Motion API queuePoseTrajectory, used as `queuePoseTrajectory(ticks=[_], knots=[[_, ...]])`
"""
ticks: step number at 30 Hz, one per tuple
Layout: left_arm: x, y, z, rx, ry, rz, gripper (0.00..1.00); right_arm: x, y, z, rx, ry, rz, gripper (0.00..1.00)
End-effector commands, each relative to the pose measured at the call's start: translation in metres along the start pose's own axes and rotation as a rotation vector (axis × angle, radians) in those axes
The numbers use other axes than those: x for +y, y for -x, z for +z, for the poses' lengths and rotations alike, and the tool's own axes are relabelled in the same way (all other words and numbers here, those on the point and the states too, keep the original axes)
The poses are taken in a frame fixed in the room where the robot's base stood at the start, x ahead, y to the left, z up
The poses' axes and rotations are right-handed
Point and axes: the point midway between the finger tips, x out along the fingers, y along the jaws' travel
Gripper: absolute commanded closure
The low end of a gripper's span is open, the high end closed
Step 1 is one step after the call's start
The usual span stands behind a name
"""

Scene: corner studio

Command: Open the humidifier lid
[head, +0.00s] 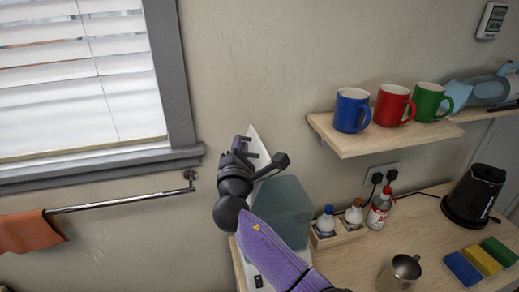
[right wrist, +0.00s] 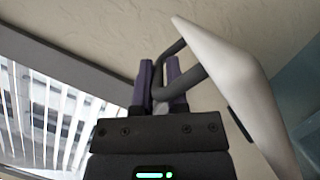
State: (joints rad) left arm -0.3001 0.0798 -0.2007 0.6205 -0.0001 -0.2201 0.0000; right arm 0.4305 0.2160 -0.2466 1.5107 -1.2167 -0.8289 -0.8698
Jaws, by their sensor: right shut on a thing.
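The humidifier (head: 284,208) has a translucent blue-grey tank and a white base, and stands at the left end of the counter against the wall. Its white lid (head: 259,142) is tipped up steeply, nearly on edge. In the right wrist view the lid (right wrist: 232,85) is a pale slab with a dark curved handle (right wrist: 184,66). My right gripper (head: 246,152) is over the tank's left side, and its purple fingers (right wrist: 159,82) are shut on the handle. My gripper and arm hide part of the lid and tank. My left gripper is out of view.
A shelf (head: 357,140) with blue, red and green mugs is on the wall to the right. Bottles in a small wooden tray (head: 340,237), a metal pitcher (head: 399,272), a black kettle (head: 474,196) and sponges (head: 482,259) stand on the counter. A towel rail (head: 120,202) is at left.

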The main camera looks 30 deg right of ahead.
Motion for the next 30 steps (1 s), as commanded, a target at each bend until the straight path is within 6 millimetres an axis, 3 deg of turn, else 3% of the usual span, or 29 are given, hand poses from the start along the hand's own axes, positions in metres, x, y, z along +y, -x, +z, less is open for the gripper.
queuePoseTrajectory(ticks=[6, 15, 30], knots=[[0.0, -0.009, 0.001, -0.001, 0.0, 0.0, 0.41, 0.021, 0.008, -0.023, -0.012, 0.162, 0.066, 1.0], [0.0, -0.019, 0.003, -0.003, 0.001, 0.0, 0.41, 0.035, 0.018, -0.048, -0.018, 0.326, 0.124, 1.0], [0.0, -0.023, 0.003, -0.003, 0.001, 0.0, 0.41, 0.041, 0.023, -0.061, -0.02, 0.406, 0.153, 1.0]])
